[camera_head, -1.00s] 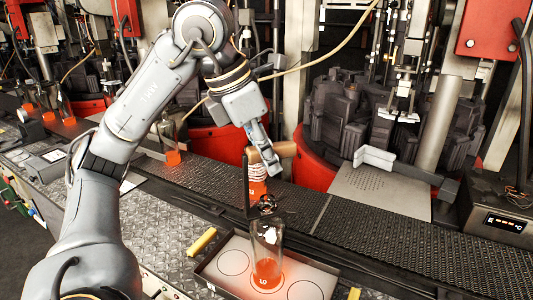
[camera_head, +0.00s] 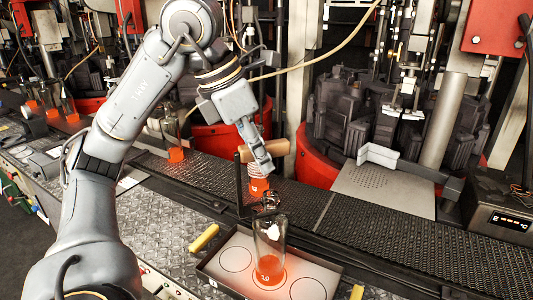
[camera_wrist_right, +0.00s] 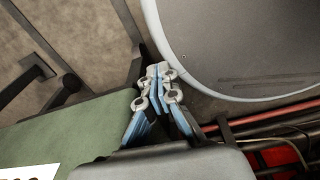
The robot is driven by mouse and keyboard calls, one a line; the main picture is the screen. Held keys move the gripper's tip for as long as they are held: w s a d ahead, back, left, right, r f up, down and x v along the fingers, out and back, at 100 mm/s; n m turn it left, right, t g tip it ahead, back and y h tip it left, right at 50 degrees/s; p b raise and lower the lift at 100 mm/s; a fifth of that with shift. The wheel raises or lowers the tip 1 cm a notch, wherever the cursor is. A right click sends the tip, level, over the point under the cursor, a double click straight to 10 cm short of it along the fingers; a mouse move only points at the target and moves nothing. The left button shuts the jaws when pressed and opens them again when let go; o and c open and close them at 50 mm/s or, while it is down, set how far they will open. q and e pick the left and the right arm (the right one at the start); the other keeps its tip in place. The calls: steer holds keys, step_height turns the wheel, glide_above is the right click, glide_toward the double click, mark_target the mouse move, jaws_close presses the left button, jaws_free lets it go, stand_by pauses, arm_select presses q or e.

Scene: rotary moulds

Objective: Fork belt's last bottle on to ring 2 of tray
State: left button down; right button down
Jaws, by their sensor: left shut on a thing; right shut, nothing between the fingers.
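My left gripper (camera_head: 262,162) is shut on the fork's wooden handle (camera_head: 280,148). The fork's dark arm (camera_head: 241,185) hangs below, and its head sits at the neck of a clear bottle (camera_head: 269,240) with a glowing orange base. The bottle looks upright over the middle ring of the shallow tray (camera_head: 212,262); I cannot tell whether its base touches. An empty ring shows on either side of it. An orange piece with pale bands shows behind the fork; I cannot tell what it is. My right gripper (camera_wrist_right: 158,85) is shut and empty in the right wrist view.
The dark belt (camera_head: 400,225) runs behind the tray. Other glowing bottles stand at left, one of them (camera_head: 176,154) nearer the arm. A yellow bar (camera_head: 204,238) lies by the tray's left edge. A pale plate (camera_head: 385,188) and dark moulds (camera_head: 345,110) stand behind the belt.

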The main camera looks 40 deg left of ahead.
arm_select(q)
steer(key=s+a+b, duration=0.1)
steer(key=s+a, duration=0.1)
steer(key=s, duration=0.4)
steer(key=shift+a, duration=0.35)
stand_by(0.5)
steer(key=shift+r, duration=0.1)
step_height(320, 180, up, 6)
steer(key=p, duration=0.6)
stand_by(0.8)
